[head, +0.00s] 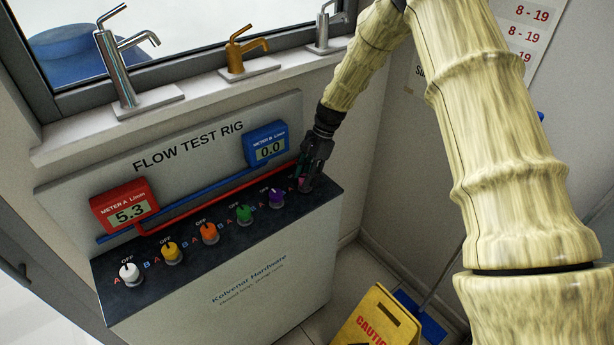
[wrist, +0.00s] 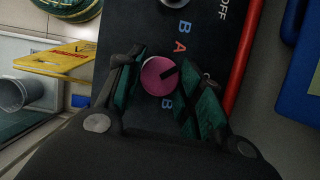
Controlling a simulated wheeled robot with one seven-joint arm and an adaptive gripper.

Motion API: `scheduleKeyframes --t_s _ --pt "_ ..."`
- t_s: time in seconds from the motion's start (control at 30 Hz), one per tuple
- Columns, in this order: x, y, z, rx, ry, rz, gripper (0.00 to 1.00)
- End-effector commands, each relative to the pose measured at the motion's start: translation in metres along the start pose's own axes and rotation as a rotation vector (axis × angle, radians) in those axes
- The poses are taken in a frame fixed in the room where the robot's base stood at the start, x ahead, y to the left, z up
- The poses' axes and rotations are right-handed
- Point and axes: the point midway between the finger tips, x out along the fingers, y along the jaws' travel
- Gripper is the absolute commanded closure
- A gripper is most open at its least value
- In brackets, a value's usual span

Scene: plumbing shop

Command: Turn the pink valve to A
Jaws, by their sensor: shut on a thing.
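The pink valve (wrist: 158,76) is a round knob on the dark top of the rig (head: 135,290). In the wrist view its dark pointer mark aims right and slightly up, between the partly hidden OFF label and the red A (wrist: 180,46). The blue B (wrist: 167,104) is below the knob. My gripper (wrist: 163,88) is shut on the knob, with a green-padded finger on either side. In the head view my gripper (head: 305,180) is at the right end of the valve row and mostly hides the pink valve.
White (head: 129,272), yellow (head: 171,254), orange (head: 209,233), green (head: 244,214) and purple (head: 276,198) valves line up to the left. Red meter A (head: 125,204) reads 5.3; blue meter B (head: 267,146) reads 0.0. A yellow caution sign (head: 378,318) stands on the floor.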

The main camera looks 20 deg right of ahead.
Motion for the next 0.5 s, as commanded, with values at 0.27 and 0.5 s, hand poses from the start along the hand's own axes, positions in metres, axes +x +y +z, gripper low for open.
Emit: scheduleKeyframes --t_s 0.27,0.5 --pt "0.0006 -0.0018 -0.0005 -0.182 0.000 0.075 0.87" --pt "0.0005 -0.0020 0.0001 -0.275 0.000 0.113 0.87"
